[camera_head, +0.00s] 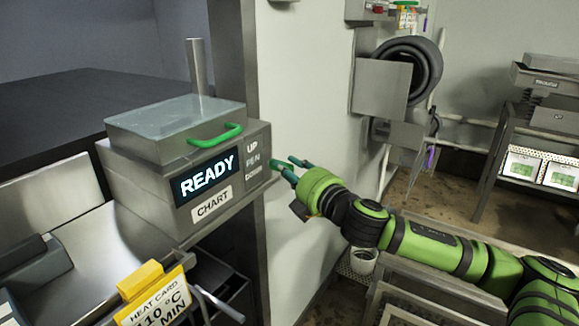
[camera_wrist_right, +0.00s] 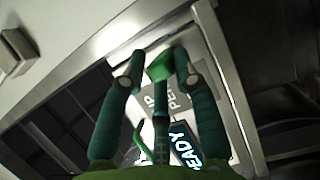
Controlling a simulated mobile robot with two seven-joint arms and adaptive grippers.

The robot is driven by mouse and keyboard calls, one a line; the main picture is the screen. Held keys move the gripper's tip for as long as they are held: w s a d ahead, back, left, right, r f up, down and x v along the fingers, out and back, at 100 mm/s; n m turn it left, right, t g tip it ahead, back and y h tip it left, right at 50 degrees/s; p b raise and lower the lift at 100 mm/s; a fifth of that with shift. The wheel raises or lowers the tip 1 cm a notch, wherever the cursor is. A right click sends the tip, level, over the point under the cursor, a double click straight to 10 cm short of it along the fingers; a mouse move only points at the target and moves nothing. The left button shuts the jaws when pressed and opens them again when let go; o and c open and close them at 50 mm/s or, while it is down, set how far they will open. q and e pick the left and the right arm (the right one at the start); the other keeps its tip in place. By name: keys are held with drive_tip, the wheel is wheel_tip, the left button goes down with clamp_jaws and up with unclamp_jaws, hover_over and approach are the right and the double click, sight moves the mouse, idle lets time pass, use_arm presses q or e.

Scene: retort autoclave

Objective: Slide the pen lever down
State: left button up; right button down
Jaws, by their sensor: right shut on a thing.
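The chart recorder (camera_head: 180,165) is a grey box with a lit READY display (camera_head: 207,175), a CHART label and a green handle on its clear lid. Its right side carries the words UP, PEN and DOWN. In the right wrist view a bright green pen lever (camera_wrist_right: 159,66) sits between the fingertips. My right gripper (camera_head: 287,167) reaches in from the right at that side of the box. It is shut on the lever, which the fingers largely hide in the head view; its exact height along the lettering is hard to tell. My left gripper is out of view.
A yellow heat card (camera_head: 153,298) hangs in front of the recorder. A metal post (camera_head: 237,100) and a pale wall (camera_head: 305,90) stand behind it. A coiled black hose (camera_head: 412,65) and a shelf rack (camera_head: 530,130) are farther right.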

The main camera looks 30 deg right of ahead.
drive_tip(key=shift+a+f, duration=0.1)
drive_tip(key=shift+f, duration=0.65)
drive_tip(key=c, duration=1.1)
unclamp_jaws()
drive_tip(key=shift+a, duration=0.1)
drive_tip(key=s, duration=0.7)
drive_tip(key=shift+s+r, duration=0.3)
drive_tip(key=shift+r, duration=0.1)
